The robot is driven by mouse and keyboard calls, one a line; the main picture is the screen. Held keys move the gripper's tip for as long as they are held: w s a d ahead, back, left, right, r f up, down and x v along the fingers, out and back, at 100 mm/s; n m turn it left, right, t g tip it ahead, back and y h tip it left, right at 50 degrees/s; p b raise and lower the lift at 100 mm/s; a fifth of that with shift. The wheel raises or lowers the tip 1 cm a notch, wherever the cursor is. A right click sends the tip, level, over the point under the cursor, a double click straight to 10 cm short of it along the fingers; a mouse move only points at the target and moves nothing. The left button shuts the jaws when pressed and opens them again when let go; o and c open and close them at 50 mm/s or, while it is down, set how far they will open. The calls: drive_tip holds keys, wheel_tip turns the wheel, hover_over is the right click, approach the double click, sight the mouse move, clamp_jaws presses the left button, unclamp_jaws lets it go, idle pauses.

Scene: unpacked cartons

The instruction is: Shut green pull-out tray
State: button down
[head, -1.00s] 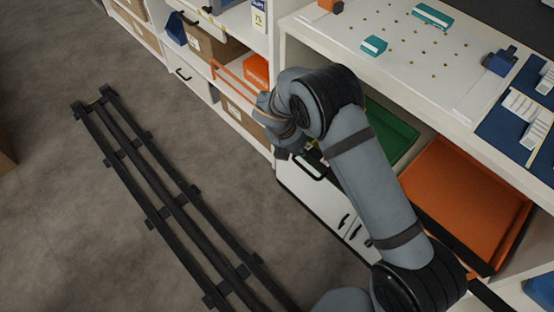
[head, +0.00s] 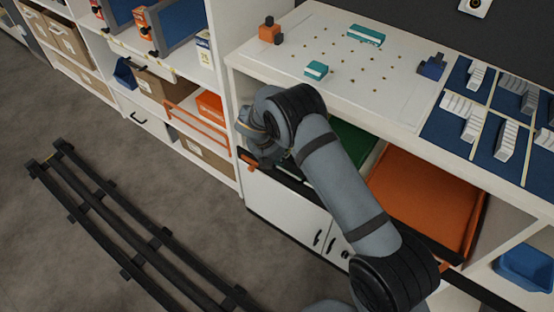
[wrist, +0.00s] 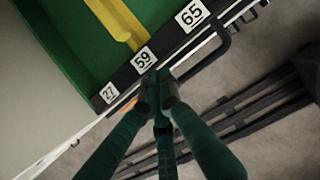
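The green pull-out tray (wrist: 65,35) fills the upper left of the wrist view, with a yellow divider inside. Its dark front strip (wrist: 122,78) carries labels 27, 59 and 65, and a black bar handle (wrist: 212,58) stands out from it. In the head view the tray (head: 352,142) shows under the shelf top, partly hidden by my arm. My gripper (wrist: 160,88) has its fingers drawn together, tips at the front strip just below label 59, beside the handle's end. I see nothing held; exact contact is unclear. My gripper is mostly hidden in the head view.
An orange tray (head: 425,195) lies to the right of the green one. White cabinet doors (head: 285,210) are below. A pegboard shelf top (head: 350,70) is above. A black rail (head: 130,240) runs along the floor, with open floor around it.

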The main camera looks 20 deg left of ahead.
drive_tip(key=s, duration=0.3)
drive_tip(key=shift+s+a, duration=0.15)
drive_tip(key=shift+a, duration=0.25)
drive_tip(key=d+p+v, duration=0.1)
drive_tip(key=v, duration=0.9)
drive_tip(key=shift+s+a, duration=0.35)
drive_tip(key=shift+a, duration=0.15)
drive_tip(key=b, duration=0.1)
approach(275, 170)
drive_tip(key=s+x, duration=0.1)
drive_tip(key=x, duration=0.4)
drive_tip(key=w, duration=0.2)
drive_tip(key=w+f, duration=0.1)
drive_tip(key=shift+w+d, duration=0.25)
drive_tip(key=shift+w, duration=0.1)
